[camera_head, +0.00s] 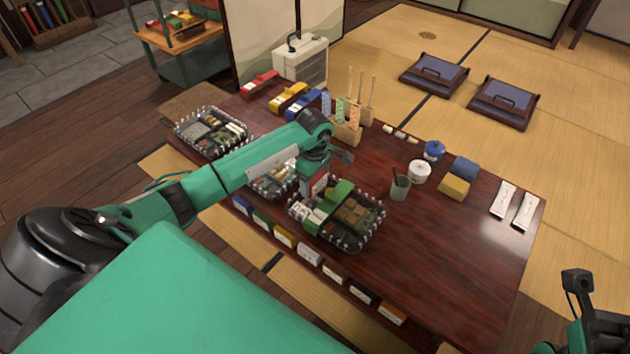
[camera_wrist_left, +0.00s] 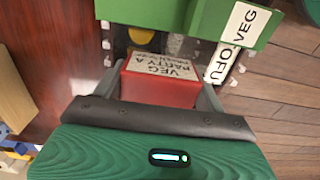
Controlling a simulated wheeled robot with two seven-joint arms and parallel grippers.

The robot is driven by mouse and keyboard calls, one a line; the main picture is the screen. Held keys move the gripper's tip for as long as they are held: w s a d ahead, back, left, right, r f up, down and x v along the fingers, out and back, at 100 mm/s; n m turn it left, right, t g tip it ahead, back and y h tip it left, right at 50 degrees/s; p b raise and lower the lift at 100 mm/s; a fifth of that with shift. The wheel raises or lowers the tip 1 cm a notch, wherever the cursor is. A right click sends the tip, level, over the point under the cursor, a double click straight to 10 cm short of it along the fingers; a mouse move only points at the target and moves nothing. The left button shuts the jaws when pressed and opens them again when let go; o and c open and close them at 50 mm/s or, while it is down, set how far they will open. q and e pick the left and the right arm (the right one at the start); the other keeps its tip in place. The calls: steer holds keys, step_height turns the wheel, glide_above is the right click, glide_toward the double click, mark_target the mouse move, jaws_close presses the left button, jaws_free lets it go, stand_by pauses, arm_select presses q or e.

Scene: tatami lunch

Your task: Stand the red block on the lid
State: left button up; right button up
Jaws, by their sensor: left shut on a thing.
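My left gripper (camera_head: 318,170) is shut on a red block (camera_wrist_left: 160,88) with a white label reading "VEG PARTY A". In the head view it is over the near lunch box (camera_head: 349,246), at its far left part. A green block (camera_head: 342,190) sits on that box beside the red block; it also shows in the left wrist view (camera_wrist_left: 185,16), with a "VEG" label. A clear lid seems to cover the box, with food visible through it. I cannot tell whether the red block touches the lid. My right gripper (camera_head: 578,283) is at the lower right, away from the table; its jaw opening is unclear.
Two more lunch boxes stand on the table, one at the far left (camera_head: 179,128) and one partly behind my left arm (camera_head: 275,193). A cup (camera_head: 400,188), a white pot (camera_head: 419,172) and a yellow block (camera_head: 454,187) stand to the right. The table's right front is clear.

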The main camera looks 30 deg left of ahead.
arm_select(q)
steer(key=shift+f, duration=0.15)
steer(key=o, duration=1)
steer(key=shift+c, duration=0.2)
